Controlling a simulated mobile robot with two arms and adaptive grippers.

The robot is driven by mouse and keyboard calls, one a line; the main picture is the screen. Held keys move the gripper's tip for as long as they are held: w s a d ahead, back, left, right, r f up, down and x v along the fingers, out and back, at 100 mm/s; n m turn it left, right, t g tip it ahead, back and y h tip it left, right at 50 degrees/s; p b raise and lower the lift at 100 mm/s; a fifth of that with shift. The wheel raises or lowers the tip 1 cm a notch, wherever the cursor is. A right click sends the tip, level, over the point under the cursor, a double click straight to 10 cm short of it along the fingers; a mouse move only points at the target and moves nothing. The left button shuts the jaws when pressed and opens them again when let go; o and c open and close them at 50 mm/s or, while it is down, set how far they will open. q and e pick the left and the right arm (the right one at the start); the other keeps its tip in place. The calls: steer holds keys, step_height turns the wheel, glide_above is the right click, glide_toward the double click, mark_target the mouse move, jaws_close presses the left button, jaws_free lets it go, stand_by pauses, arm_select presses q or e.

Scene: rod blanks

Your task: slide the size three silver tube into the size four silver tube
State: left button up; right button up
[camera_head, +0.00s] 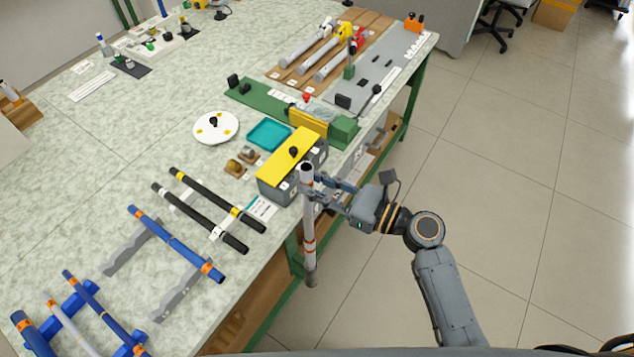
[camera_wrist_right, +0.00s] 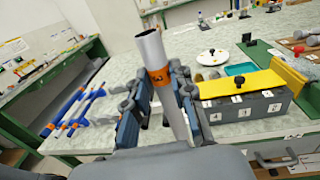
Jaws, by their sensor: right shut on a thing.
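My right gripper (camera_head: 310,187) is shut on a silver tube (camera_head: 309,225), held upright just off the table's front edge beside the grey box. The tube has orange bands low down in the head view. In the wrist view the tube (camera_wrist_right: 151,48) rises between the fingers (camera_wrist_right: 172,95), slightly tilted, its top end open and an orange band below it. My left gripper is out of view.
A grey box (camera_head: 272,188) with a yellow top (camera_head: 288,158) and numbered labels stands beside the held tube. Black tubes (camera_head: 205,220) and a blue tube (camera_head: 175,245) on grey notched supports lie left. Several silver cylinders (camera_head: 305,45) lie on a wooden board behind. Open floor is right.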

step_height(320, 180, down, 14)
steer(key=b, duration=1)
steer(key=shift+b, duration=0.35)
stand_by(3.6)
steer(key=o, duration=0.9)
steer(key=shift+o, duration=0.2)
steer(key=v, duration=1.2)
